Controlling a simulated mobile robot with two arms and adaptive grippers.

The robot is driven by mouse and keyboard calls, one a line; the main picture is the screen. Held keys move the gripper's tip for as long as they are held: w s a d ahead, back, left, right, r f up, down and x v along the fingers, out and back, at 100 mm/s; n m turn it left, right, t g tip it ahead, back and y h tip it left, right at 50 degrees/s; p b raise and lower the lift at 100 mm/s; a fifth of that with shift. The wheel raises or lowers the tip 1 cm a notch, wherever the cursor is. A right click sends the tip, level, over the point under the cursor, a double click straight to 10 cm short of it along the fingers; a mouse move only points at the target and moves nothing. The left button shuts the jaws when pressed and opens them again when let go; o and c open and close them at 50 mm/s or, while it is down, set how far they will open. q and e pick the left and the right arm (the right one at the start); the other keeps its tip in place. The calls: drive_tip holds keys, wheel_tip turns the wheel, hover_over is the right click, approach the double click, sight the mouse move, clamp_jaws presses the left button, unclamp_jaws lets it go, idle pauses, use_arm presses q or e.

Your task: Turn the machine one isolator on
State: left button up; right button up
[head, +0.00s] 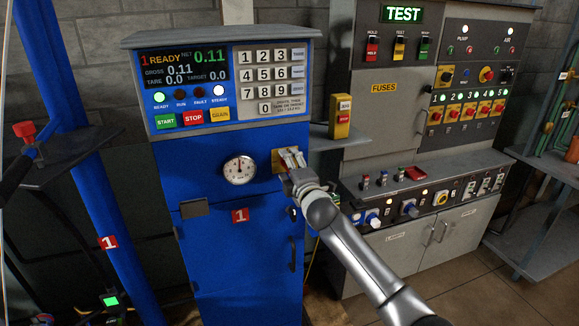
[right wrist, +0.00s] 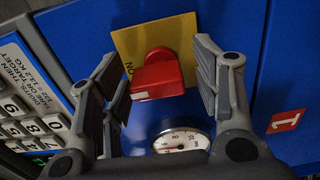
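Machine one is a blue cabinet (head: 245,245) with red "1" labels in the head view. Its isolator is a red knob (right wrist: 158,76) on a yellow plate (right wrist: 130,42), right of the round gauge (head: 239,169). In the right wrist view, the knob's white mark is at its lower left end, and part of the word ON shows on the plate. My right gripper (head: 291,160) is in front of the plate and hides the knob in the head view. Its fingers (right wrist: 160,68) are open, one on each side of the knob, with gaps visible. My left gripper is not in view.
Above the gauge are a lit display (head: 185,68), a keypad (head: 270,75) and START, STOP and GRAIN buttons. A yellow button box (head: 340,116) stands close right of the isolator. A grey control panel (head: 440,140) with switches stands further right.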

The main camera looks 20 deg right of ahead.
drive_tip(key=s, duration=1.2)
drive_tip(key=shift+d, duration=0.2)
idle(0.4)
